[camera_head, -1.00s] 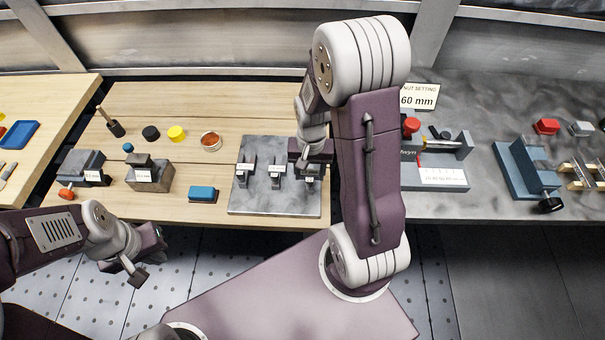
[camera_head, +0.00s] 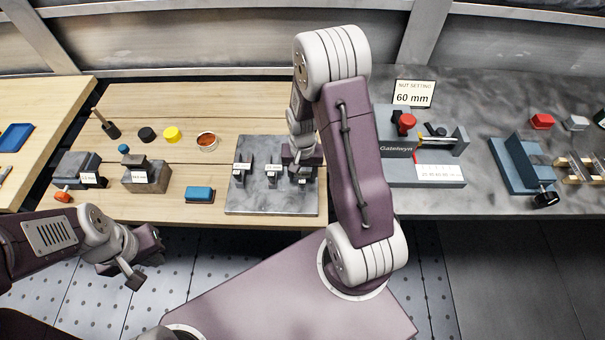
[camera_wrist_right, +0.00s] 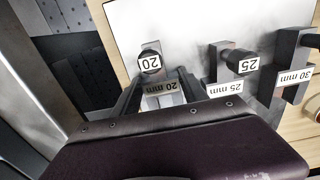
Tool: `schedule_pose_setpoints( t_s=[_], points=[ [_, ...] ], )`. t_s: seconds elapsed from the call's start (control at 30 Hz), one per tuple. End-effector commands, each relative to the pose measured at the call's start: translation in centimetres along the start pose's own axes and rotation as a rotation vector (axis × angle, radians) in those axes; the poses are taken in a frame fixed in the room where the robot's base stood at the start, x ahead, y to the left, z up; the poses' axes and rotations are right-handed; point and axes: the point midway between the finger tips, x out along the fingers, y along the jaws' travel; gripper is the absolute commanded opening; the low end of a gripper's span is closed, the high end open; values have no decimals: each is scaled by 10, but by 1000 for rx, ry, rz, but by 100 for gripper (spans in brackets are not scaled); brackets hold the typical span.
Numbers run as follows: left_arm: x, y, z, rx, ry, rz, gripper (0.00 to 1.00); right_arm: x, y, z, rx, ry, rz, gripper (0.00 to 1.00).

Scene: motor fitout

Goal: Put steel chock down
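The steel chock marked 20 (camera_wrist_right: 150,62) stands upright at its "20 mm" label on the grey plate, seen in the right wrist view. My right gripper (camera_head: 304,172) is low over the right end of that plate (camera_head: 260,202). In the right wrist view the two fingers (camera_wrist_right: 162,82) lie one on each side of the 20 chock; whether they press on it cannot be told. The chock marked 25 (camera_wrist_right: 243,62) and the one at the "30 mm" label (camera_wrist_right: 287,62) stand beside it. My left gripper (camera_head: 140,262) is empty, fingers apart, in front of the bench.
A grey vise-like fixture (camera_head: 398,165) stands right of my right arm, under a "60 mm" sign (camera_head: 413,94). A blue block (camera_head: 200,194) and a grey-brown block (camera_head: 147,177) sit left of the plate. A blue bracket (camera_head: 515,165) stands further right.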

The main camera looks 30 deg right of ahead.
Motion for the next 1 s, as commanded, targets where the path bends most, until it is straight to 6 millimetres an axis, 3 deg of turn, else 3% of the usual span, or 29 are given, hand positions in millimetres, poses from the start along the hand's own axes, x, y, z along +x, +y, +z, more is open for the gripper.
schedule_pose_setpoints(
  t_s=[0.03,0.07,0.47,0.57,0.8,1.0],
  points=[
    [0,0,0,0,0,0,0,0,0,0,0,0,0,64],
    [0,0,0,0,0,0,0,0,0,0,0,0,0,72],
    [-4,0,0,0,0,0,0,-8,0,0,0,1,0,72],
    [-5,0,0,0,0,0,0,-23,0,-1,0,4,-1,72],
    [-10,0,-1,0,0,0,0,-85,0,-1,0,6,-2,72],
    [-12,0,-1,0,0,0,0,-117,0,-1,0,2,-1,72]
  ],
)
